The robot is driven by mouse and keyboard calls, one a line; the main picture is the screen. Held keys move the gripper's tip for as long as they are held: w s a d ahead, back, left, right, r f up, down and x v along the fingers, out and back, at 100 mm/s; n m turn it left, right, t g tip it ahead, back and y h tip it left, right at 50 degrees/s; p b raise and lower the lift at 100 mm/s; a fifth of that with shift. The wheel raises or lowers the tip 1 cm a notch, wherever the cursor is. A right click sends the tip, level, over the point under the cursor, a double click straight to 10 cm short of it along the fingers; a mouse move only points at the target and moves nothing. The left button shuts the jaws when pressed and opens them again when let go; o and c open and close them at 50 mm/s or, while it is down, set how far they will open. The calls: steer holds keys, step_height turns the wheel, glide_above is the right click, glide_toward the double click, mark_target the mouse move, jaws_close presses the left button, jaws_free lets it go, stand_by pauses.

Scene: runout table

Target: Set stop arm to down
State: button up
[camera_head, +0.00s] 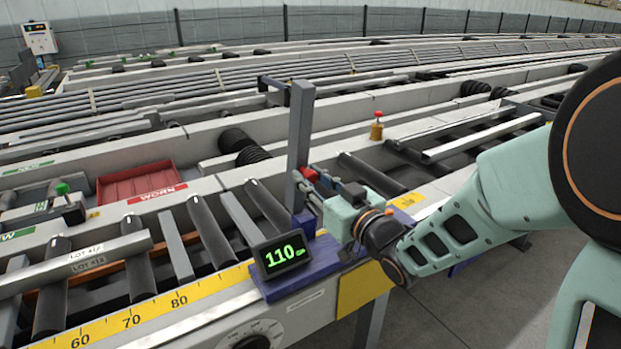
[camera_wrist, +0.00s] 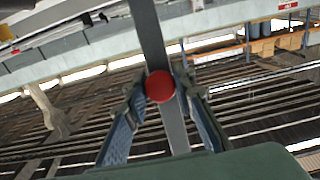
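The stop arm (camera_head: 299,125) is a grey flat bar standing upright from the blue carriage (camera_head: 315,266) on the rail. A red knob (camera_head: 309,175) sits on its side; in the wrist view the red knob (camera_wrist: 160,86) is in front of the bar (camera_wrist: 152,38). My gripper (camera_head: 306,187) is at the knob, reaching in from the right. In the wrist view its two fingers (camera_wrist: 160,92) stand on either side of the knob with a narrow gap showing, so it looks open. Contact with the knob cannot be made out.
A yellow scale (camera_head: 130,319) runs along the front rail. A red tray (camera_head: 137,183) and a grey workpiece marked LOT 417 (camera_head: 85,260) lie to the left. A red-topped button (camera_head: 377,124) stands behind my gripper.

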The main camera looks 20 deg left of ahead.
jaws_close()
steer(key=shift+a+r, duration=0.1)
